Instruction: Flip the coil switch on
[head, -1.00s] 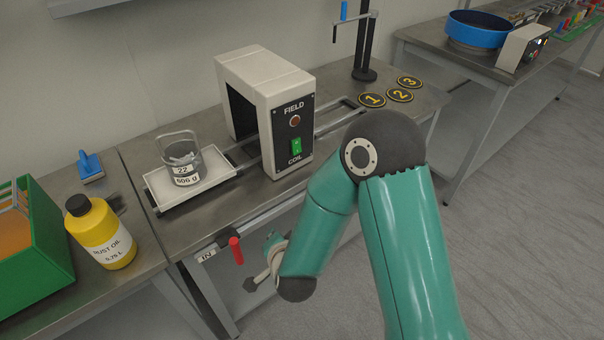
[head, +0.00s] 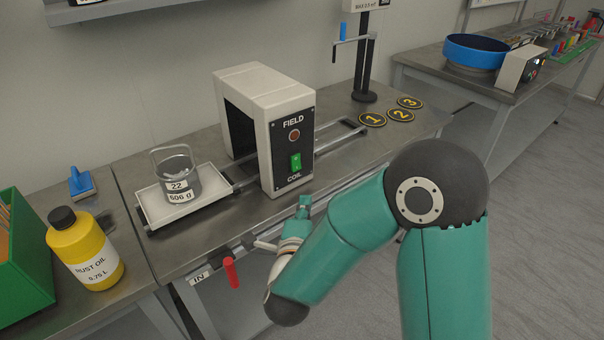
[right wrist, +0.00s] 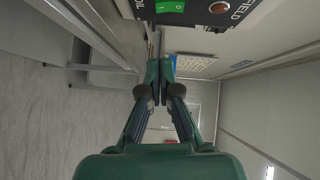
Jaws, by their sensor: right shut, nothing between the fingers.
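The coil switch (head: 296,162) is a green rocker on the dark front panel of the white coil housing (head: 265,90), between the words FIELD and COIL. A dull red lamp (head: 294,135) sits above it. My right gripper (head: 303,203) is in front of and below the panel, apart from the switch, partly hidden by my own forearm. In the right wrist view its fingers (right wrist: 160,75) are together and empty; the green switch (right wrist: 170,5) shows at the top edge, cut off, with the lamp (right wrist: 218,8) beside it. My left gripper is not in view.
A white tray (head: 150,208) with a metal beaker (head: 180,180) stands on rails left of the housing. A red-handled lever (head: 231,272) sticks out at the bench front. A yellow oil bottle (head: 88,255) and green crate (head: 25,255) stand further left.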

